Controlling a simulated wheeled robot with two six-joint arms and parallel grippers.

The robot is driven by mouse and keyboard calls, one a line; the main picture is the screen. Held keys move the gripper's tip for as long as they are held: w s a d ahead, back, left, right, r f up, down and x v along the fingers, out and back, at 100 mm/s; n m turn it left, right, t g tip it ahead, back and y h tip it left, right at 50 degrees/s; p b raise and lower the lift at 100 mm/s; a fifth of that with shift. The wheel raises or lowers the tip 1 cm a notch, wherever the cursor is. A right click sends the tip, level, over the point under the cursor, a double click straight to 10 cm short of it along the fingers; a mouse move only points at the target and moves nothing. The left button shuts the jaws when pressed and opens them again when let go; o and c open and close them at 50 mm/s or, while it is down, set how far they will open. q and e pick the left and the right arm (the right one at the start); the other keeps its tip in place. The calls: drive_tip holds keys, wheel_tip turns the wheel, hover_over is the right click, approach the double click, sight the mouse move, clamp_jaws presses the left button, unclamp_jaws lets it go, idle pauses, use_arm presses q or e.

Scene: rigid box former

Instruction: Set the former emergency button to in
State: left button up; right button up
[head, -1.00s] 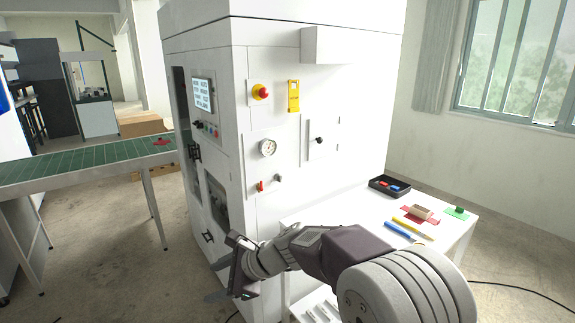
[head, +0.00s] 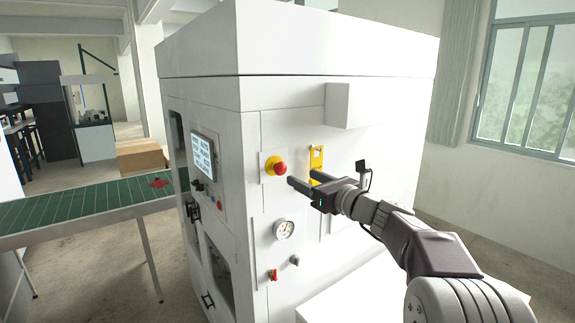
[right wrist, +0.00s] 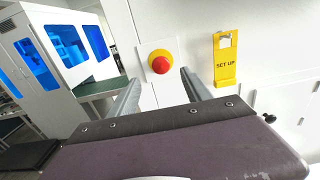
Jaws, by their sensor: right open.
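The emergency button is a red mushroom knob (head: 281,169) on a yellow round plate, on the white front of the box former (head: 340,60). It also shows in the right wrist view (right wrist: 160,65), above and between the two finger tips. My right gripper (head: 301,181) is open and empty, just right of and slightly below the button in the head view. Its fingers point toward the panel and appear apart from the button. I cannot tell from these frames whether the knob is in or out. My left gripper is not in view.
A yellow "SET UP" tag (right wrist: 226,62) hangs right of the button. Below are a gauge (head: 284,229), a red switch (head: 272,274) and a grey knob (head: 294,260). A screen (head: 203,156) is at left. A green conveyor (head: 90,208) stands further left.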

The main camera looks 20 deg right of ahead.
sight(282, 169)
drive_tip(key=p+x, duration=0.4)
drive_tip(key=x, duration=0.5)
drive_tip(key=shift+w+d+f, duration=0.1)
drive_tip(key=shift+w+f, duration=0.1)
drive_tip(key=shift+w, duration=0.05)
drive_tip(key=shift+s, duration=0.1)
clamp_jaws()
idle(0.8)
